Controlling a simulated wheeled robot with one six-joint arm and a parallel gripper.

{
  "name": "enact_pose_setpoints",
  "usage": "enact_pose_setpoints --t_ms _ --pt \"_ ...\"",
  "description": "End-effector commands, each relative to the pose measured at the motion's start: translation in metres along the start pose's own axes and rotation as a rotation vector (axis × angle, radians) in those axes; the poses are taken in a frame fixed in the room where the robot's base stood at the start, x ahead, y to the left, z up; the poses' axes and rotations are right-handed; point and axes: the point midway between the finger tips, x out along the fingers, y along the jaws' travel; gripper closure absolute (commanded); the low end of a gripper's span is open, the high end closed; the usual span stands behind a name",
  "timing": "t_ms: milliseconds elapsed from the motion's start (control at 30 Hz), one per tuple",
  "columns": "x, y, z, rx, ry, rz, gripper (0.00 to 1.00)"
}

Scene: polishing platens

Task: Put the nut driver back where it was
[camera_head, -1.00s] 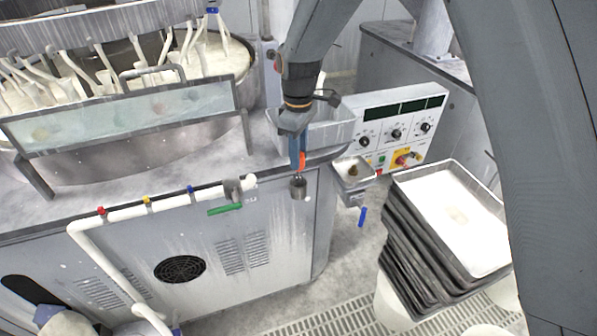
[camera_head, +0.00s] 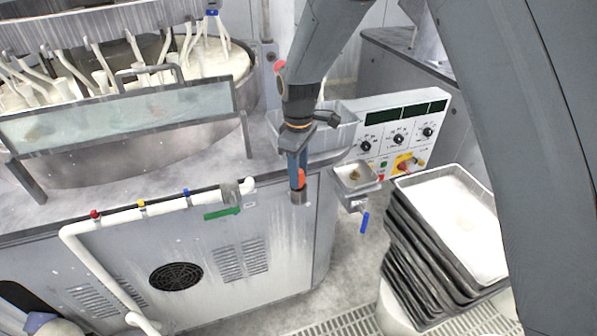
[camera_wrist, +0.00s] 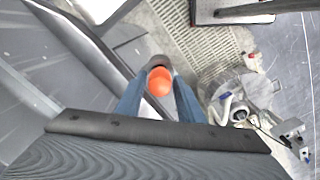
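My gripper (camera_head: 298,174) has blue fingers that point down. They are shut on the nut driver (camera_head: 300,181), whose orange part shows between the fingertips with a grey end below it. My gripper holds it in front of the machine's cabinet, near the worktop's front edge, and I cannot tell the gap between them. In the wrist view the orange part (camera_wrist: 159,82) sits between the two blue fingers of my gripper (camera_wrist: 158,90), with a grey rim around its far side. The rest of the nut driver is hidden.
A white pipe with valves (camera_head: 160,207) runs along the cabinet front. A grey bin (camera_head: 335,132) stands behind my gripper. A small metal tray (camera_head: 377,186) and a stack of dark trays (camera_head: 402,240) are to the right. The control panel (camera_head: 398,113) is behind them.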

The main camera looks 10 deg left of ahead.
Motion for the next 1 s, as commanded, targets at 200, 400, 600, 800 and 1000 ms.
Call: enact_pose_setpoints --t_ms 200,400,600,800,1000 --pt "-0.007 0.001 -0.001 0.000 0.001 0.001 0.66" --pt "-0.036 0.002 -0.001 0.000 0.004 0.004 0.66" --pt "-0.077 0.001 -0.001 0.000 0.003 0.003 0.66" --pt "-0.109 0.001 -0.001 -0.001 0.002 0.002 0.66" --pt "-0.122 0.000 0.000 0.000 0.000 0.000 0.66"
